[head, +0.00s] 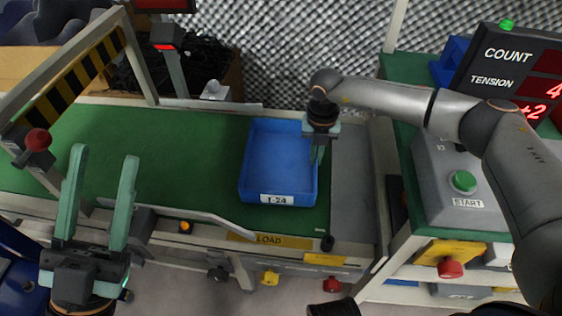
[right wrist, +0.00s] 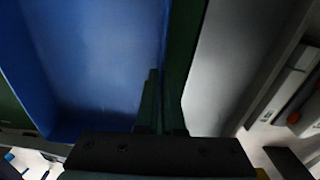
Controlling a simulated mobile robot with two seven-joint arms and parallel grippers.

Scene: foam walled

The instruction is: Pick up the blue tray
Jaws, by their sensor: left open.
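The blue tray (head: 278,160) lies flat on the green belt, with a white label on its near wall. It looks empty. My right gripper (head: 317,158) is at the tray's right wall, pointing down. In the right wrist view, its two fingers (right wrist: 160,100) are close together, one on each side of the tray's wall (right wrist: 163,45), shut on it. The tray's floor also shows there (right wrist: 90,60). My left gripper (head: 104,157) is open and empty, in front of the belt at the lower left, well apart from the tray.
The green belt (head: 190,150) is clear left of the tray. A metal guide rail (head: 200,214) runs along the near side. A striped frame (head: 80,85) crosses the belt at left. A control box with a green START button (head: 463,181) stands at right.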

